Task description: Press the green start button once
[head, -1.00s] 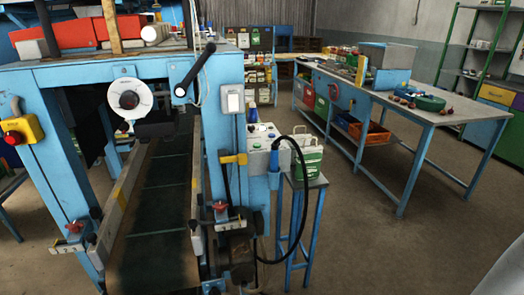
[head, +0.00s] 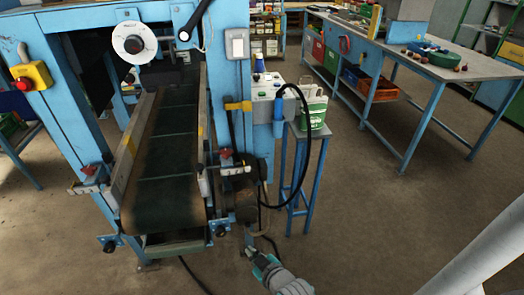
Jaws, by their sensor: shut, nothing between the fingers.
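A light grey control box (head: 262,110) is fixed to the right side of the blue machine in the head view. Small buttons show on its top. One looks green, but they are too small to tell apart surely. My gripper (head: 249,243) is at the bottom centre, low in front of the machine. It is shut and empty, well below the control box in the picture and apart from it.
A conveyor belt (head: 170,160) runs through the machine, left of my gripper. A blue stand (head: 299,165) holds a green and white canister (head: 312,108). A black cable loops beside it. A red button on a yellow box (head: 33,75) is at left. Floor at right is clear.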

